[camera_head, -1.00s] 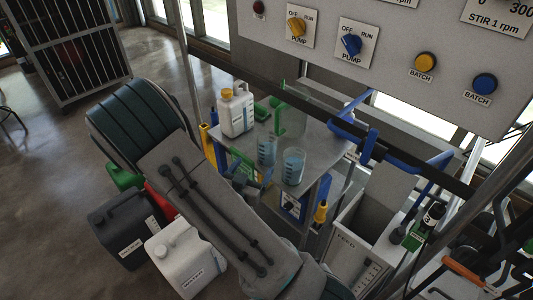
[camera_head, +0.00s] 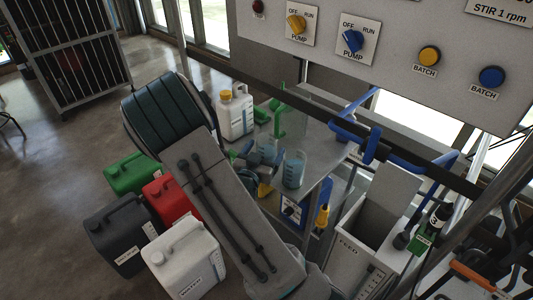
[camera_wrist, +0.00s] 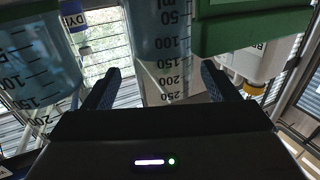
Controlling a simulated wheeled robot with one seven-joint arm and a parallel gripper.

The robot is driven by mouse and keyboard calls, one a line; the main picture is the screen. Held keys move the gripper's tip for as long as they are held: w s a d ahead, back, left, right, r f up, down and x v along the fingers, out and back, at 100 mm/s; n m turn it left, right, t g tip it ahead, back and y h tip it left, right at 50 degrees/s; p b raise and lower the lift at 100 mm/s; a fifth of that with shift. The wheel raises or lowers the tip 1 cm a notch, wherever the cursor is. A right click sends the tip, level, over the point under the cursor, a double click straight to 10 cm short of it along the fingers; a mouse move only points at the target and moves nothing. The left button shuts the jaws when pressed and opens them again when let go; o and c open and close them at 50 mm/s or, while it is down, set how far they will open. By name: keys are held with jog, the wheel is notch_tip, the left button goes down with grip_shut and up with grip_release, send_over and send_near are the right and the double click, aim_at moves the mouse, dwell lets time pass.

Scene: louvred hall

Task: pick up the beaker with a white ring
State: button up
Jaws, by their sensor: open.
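I cannot make out a white ring on either. In the wrist view, one graduated beaker (camera_wrist: 162,30) shows ahead, across the gap between my fingers, and another (camera_wrist: 35,60) is at the left, outside them. My gripper (camera_wrist: 160,72) is open, with its two dark blue fingers apart and nothing gripped. In the head view my arm partly hides it beside the beakers.
A white bottle with a yellow cap (camera_head: 236,115) and green items (camera_head: 278,118) stand behind the beakers. Blue pipes (camera_head: 365,135) and the control panel (camera_head: 400,50) overhang the right side. Green, red (camera_head: 172,198), black and white (camera_head: 188,258) canisters stand on the floor at the left.

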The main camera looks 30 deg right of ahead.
aim_at(270, 139)
jog(key=x, duration=0.4)
jog(key=shift+w+f+p, duration=0.1)
jog(key=shift+w+p, duration=0.25)
jog(key=shift+p, duration=0.05)
jog(key=c, duration=1.2)
jog(key=shift+r, duration=0.2)
